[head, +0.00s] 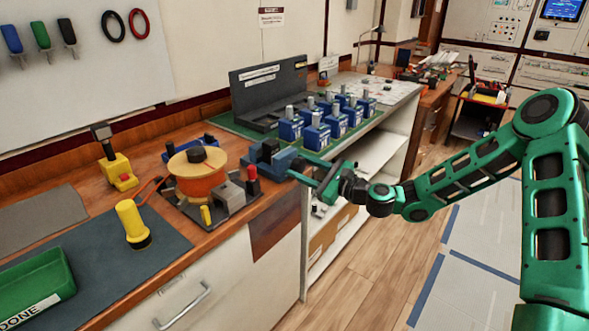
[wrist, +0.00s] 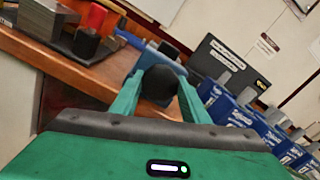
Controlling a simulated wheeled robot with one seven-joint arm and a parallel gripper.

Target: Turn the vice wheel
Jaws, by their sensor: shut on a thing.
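The blue vice (head: 268,160) is at the edge of the wooden bench, near the middle of the head view. In the wrist view its blue body (wrist: 150,59) shows behind a dark round part, which looks like the vice wheel (wrist: 159,83). My gripper (head: 309,172) reaches the vice from the right. In the wrist view its two green fingers (wrist: 159,98) stand on either side of the dark wheel, shut on it. In the head view the fingers hide most of the wheel, and its turn angle cannot be told.
An orange spool (head: 196,180) on a dark base stands left of the vice. Several blue breakers (head: 313,132) stand on the green mat behind it. A yellow torch-like object (head: 132,222) and green DONE tray (head: 38,284) are at the left. The floor (head: 375,262) in front is clear.

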